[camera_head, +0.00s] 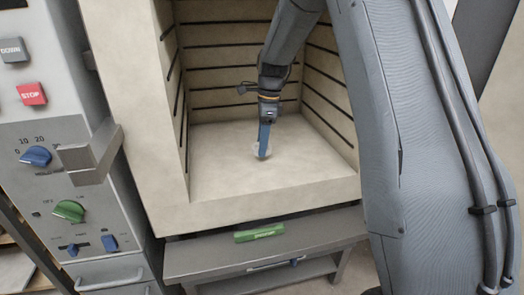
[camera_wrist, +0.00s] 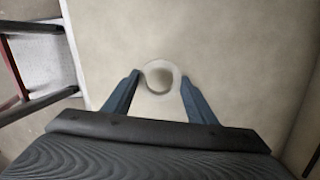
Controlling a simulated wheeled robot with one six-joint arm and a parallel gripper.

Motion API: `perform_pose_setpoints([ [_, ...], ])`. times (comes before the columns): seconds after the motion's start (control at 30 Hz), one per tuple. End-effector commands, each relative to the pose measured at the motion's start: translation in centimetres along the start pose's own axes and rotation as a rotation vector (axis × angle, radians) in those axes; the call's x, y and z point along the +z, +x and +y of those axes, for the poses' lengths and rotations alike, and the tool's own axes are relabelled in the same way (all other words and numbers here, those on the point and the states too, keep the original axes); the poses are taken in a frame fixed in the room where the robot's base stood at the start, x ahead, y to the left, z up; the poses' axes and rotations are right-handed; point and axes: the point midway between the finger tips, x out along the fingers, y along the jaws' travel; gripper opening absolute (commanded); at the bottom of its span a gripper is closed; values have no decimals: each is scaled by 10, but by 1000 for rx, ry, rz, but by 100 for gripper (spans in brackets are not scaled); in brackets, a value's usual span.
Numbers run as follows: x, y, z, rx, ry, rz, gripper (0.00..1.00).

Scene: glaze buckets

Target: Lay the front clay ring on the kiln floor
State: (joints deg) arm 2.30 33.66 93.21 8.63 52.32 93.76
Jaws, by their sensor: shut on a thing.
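The pale clay ring (camera_wrist: 177,77) sits between the two blue fingertips of my gripper (camera_wrist: 162,78) in the wrist view, its round opening facing the camera. My gripper is shut on it. In the head view my gripper (camera_head: 263,150) reaches down inside the kiln, and a small pale part of the ring (camera_head: 256,154) shows at the fingertips. The ring is low over the kiln floor (camera_head: 220,165), near its middle; I cannot tell whether it touches. The kiln floor also fills most of the wrist view (camera_wrist: 240,60).
The kiln walls (camera_head: 220,60) with dark grooves stand around my arm. A grey bench (camera_head: 200,262) with a green block (camera_head: 259,233) is below the kiln's front edge. A control panel (camera_head: 45,150) stands at the left. The kiln floor around the ring is clear.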

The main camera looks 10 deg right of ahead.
Motion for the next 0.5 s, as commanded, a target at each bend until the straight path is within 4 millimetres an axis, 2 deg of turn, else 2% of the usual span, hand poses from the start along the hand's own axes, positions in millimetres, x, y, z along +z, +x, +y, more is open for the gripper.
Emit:
perform_pose_setpoints([
  [0.23, -4, 32, 1, 3, -1, 0, 29],
  [0.5, -4, 34, 0, 1, -1, 0, 29],
])
